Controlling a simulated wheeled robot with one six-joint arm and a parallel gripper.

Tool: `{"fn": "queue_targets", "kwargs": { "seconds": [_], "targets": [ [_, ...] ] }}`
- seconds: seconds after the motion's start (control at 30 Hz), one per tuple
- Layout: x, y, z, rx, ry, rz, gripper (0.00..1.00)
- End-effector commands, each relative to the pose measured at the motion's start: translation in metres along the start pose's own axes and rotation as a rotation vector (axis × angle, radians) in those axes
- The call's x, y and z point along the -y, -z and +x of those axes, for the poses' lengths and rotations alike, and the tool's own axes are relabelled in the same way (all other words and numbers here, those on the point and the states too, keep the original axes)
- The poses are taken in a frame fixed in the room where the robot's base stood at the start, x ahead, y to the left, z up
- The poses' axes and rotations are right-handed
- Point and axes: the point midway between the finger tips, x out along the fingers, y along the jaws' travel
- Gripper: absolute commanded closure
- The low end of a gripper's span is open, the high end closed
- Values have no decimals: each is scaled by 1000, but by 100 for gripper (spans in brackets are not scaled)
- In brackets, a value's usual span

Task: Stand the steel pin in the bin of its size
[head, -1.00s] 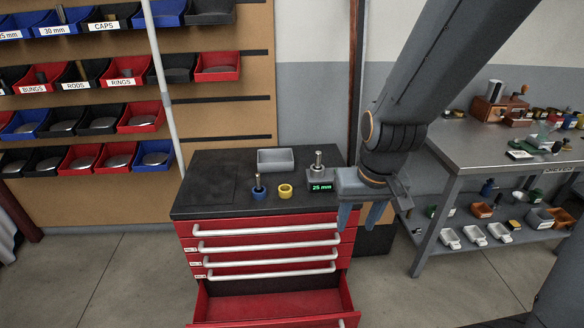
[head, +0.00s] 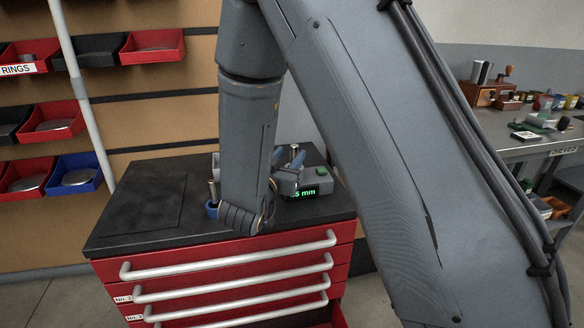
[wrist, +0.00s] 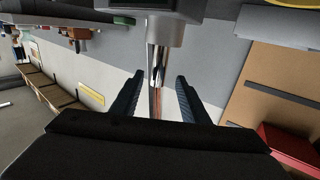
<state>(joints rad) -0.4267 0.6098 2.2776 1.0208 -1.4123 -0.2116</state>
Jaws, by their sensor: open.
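The steel pin (wrist: 158,62) stands in the grey gauge (head: 318,181), whose green display is partly covered and reads "5 mm" in the head view. In the wrist view the pin is a shiny upright cylinder rising from a grey collar (wrist: 170,32), with the picture turned upside down. My gripper (wrist: 157,84) is open, its two dark fingers on either side of the pin's line, not visibly touching it. In the head view my gripper (head: 288,160) is at the pin, largely hidden behind my arm. No size-labelled bin shows now.
A blue ring (head: 212,210) with a peg stands left of my arm on the black cabinet top (head: 135,215). Red drawers (head: 230,262) are below. A rack with red, black and blue bins (head: 52,122) is at left, a steel bench (head: 535,143) at right.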

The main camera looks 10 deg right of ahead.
Motion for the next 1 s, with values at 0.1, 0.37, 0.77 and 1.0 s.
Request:
{"fn": "queue_targets", "kwargs": {
  "seconds": [0.1, 0.37, 0.77, 1.0],
  "targets": [
    [0, 0, 3, -23, -13, -4, 59],
    [-1, 1, 26, -25, -14, -5, 59],
    [-7, -3, 74, -23, -16, -3, 59],
    [-6, -3, 78, -23, -15, -4, 59]
  ]
}}
